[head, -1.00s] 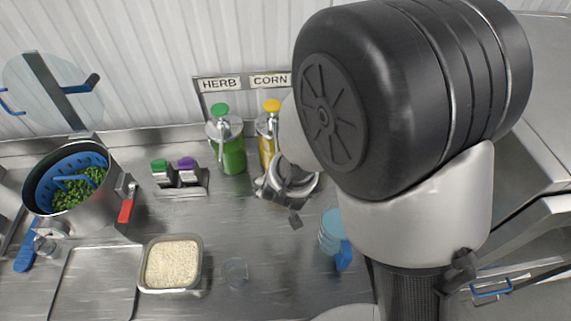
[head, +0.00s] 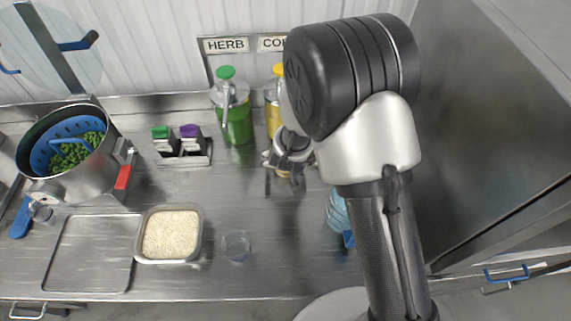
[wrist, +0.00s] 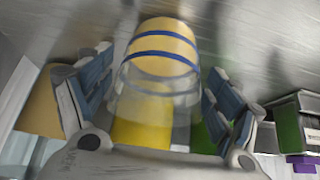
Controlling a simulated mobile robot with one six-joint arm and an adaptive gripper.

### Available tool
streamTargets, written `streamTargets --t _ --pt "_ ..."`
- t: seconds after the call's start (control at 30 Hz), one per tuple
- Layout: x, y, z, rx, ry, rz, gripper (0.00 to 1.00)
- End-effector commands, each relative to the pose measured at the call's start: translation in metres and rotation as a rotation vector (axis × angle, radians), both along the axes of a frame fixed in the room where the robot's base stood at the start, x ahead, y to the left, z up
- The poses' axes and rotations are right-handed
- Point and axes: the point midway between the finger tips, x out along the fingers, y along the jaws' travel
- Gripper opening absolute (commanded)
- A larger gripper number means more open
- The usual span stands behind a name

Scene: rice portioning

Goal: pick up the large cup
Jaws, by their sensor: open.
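A clear cup with two blue bands and a tan end (wrist: 165,48), seemingly the large cup, lies between the fingers of my gripper (wrist: 155,103) in the wrist view. The fingers are spread on both sides of it; I cannot tell whether either touches it. In the head view my gripper (head: 284,164) is low over the counter, in front of the yellow bottle. Only a small tan patch (head: 284,175) shows under it there, and my gripper hides the rest of the cup.
A green bottle (head: 237,122) and a yellow bottle (head: 271,112) stand close behind. A light-blue cup (head: 336,207) is partly hidden by my arm. A small clear cup (head: 236,246) and a rice container (head: 139,246) stand in front. Counter between them is bare.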

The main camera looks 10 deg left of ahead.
Motion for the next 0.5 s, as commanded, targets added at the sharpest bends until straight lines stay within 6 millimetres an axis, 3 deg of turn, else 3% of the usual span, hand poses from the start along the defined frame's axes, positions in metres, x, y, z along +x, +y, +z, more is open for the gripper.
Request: streamTargets --t 0.3,0.5 --pt "0.004 0.0009 -0.0057 0.001 0.0 0.0 0.83" --pt "0.0039 0.0009 -0.0056 0.001 0.0 0.001 0.7"
